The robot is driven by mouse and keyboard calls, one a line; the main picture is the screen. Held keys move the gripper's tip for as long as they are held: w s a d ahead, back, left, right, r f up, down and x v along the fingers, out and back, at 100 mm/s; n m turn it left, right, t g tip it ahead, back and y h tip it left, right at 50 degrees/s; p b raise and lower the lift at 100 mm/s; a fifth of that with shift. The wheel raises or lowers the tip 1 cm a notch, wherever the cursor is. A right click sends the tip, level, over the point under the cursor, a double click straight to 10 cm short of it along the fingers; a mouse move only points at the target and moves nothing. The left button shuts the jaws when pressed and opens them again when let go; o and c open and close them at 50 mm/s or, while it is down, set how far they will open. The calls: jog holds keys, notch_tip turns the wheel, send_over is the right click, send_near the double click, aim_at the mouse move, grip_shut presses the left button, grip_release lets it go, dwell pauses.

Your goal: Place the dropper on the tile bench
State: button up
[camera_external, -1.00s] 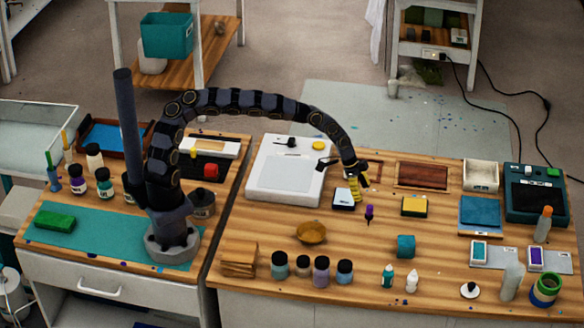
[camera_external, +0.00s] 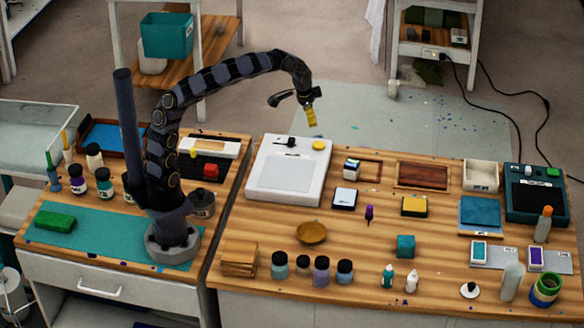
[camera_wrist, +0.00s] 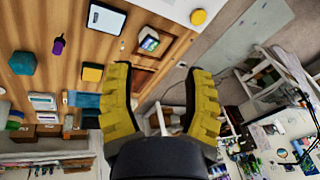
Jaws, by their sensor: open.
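A small purple item with a rounded top, which looks like the dropper (camera_external: 369,213), stands on the wooden right-hand bench (camera_external: 350,270). It also shows in the wrist view (camera_wrist: 58,45), at upper left. No tiled surface is clearly recognisable; I cannot tell which bench is the tile bench. My gripper (camera_external: 312,117) is raised in the air above and behind the white flat device, well apart from the purple item. Its yellow fingers are spread with nothing between them in the wrist view (camera_wrist: 158,85).
A white flat device (camera_external: 289,171) with a yellow disc stands at the bench's back left. A small white, multicoloured box (camera_external: 352,168) sits beside a wooden frame. A yellow-topped box (camera_external: 414,206), teal cube (camera_external: 406,246) and wooden bowl (camera_external: 311,232) surround the purple item. Several jars line the front.

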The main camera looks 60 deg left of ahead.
jog(key=s+a+r+n+g, duration=0.1)
jog(key=s+a+r+n, duration=0.15)
jog(key=s, duration=0.25)
jog(key=s+a+r+n, duration=0.1)
jog(key=s+a+r, duration=0.15)
jog(key=s, duration=0.25)
jog(key=s+d+g, duration=0.2)
jog(key=s, duration=1.1)
jog(key=s+d+f+n+g+h, duration=0.1)
jog(key=s+g, duration=0.1)
jog(key=s, duration=1.1)
jog(key=shift+d+f, duration=0.3)
jog(key=shift+d, duration=0.1)
